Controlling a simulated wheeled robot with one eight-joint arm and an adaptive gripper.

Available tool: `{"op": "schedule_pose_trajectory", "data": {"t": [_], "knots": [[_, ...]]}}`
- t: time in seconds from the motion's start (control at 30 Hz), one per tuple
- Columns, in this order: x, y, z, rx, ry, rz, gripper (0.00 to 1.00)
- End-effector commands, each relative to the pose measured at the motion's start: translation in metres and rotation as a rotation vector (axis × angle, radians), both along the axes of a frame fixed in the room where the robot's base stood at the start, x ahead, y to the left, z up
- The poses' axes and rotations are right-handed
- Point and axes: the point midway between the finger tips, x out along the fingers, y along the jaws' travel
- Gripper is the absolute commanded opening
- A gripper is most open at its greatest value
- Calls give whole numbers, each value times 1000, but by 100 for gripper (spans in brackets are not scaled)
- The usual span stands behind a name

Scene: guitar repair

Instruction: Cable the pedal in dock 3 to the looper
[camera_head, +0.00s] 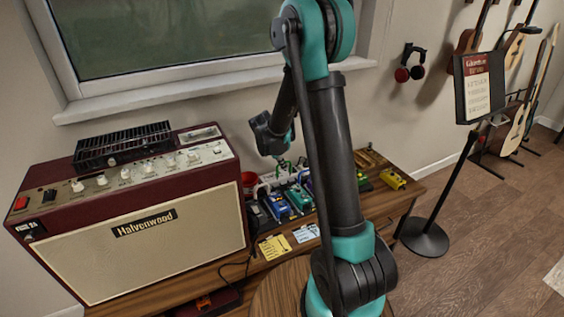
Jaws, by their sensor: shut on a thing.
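A row of small pedals stands on the wooden bench behind my arm. Dock numbers are too small to read, and I cannot tell which unit is the looper. My arm hides the middle of the row. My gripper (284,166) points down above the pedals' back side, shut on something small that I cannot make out. I cannot make out a patch cable.
A large red amplifier (150,225) fills the bench's left side. A red cup (249,184) stands between it and the pedals. A yellow card (273,247) and a pale blue card (306,232) lie at the front. A music stand (479,90) and guitars are at right.

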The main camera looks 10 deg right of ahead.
Motion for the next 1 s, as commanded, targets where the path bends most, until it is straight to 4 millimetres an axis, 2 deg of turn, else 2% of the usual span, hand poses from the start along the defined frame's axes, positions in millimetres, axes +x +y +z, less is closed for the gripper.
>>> {"op": "schedule_pose_trajectory", "data": {"t": [0.6,1.0], "knots": [[0,0,-50,0,0,0,0],[0,0,-58,0,0,0,0]]}}
